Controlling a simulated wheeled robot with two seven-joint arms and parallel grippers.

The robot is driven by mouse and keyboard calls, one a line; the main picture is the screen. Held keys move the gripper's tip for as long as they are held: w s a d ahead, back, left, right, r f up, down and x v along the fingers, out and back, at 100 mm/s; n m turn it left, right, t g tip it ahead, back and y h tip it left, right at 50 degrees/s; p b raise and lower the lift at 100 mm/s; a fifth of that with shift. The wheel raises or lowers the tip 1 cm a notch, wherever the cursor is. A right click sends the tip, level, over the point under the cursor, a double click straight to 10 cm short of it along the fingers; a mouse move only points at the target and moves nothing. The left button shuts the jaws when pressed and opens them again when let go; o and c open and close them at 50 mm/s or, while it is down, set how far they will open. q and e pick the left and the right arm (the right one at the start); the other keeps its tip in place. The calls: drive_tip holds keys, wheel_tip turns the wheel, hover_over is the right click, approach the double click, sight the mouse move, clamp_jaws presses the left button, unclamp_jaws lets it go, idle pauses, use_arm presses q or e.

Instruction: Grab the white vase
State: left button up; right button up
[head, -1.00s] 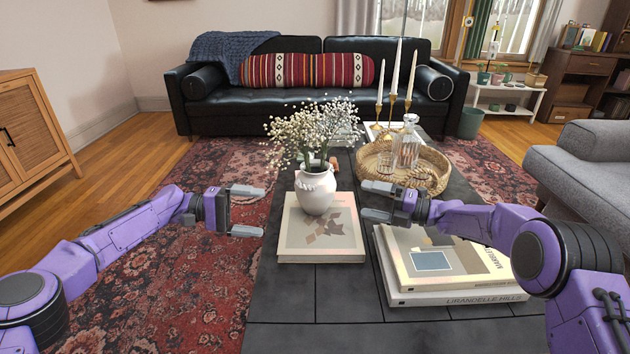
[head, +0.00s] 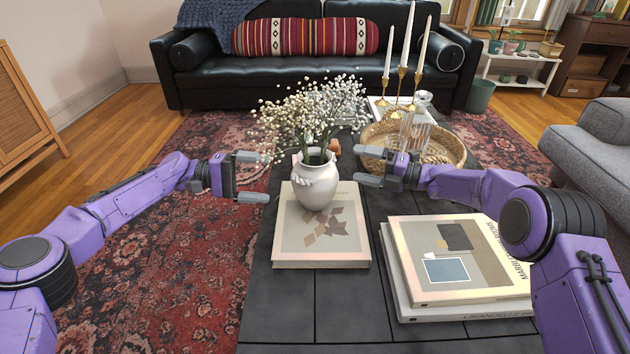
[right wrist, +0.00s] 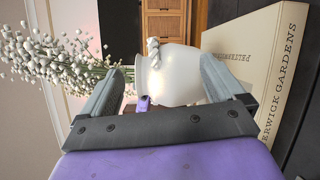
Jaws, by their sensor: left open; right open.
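The white vase (head: 317,186) stands upright on a pale book (head: 300,245) on the dark coffee table, with small white flowers (head: 310,112) rising from it. My left gripper (head: 262,177) is open and empty to the left of the vase, its fingers pointing right. My right gripper (head: 364,165) is open to the right of the vase, its fingers pointing left toward it. In the right wrist view the vase (right wrist: 172,75) lies in line with the gap between the open right fingers (right wrist: 160,85). I cannot tell whether they reach around it.
A stack of books (head: 465,255) lies at the front right of the table (head: 320,320). Behind my right gripper stands a woven tray (head: 452,146) with a glass decanter; gold candlesticks (head: 402,85) rise near it. The table front is clear.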

sight(294, 180)
use_arm(q)
drive_tip(key=d, duration=0.5)
drive_tip(key=d+f, duration=0.1)
drive_tip(key=d, duration=0.2)
drive_tip(key=shift+d, duration=0.35)
use_arm(e)
drive_tip(key=x, duration=0.8)
drive_tip(key=shift+w+a, duration=0.15)
drive_tip(key=shift+a, duration=0.15)
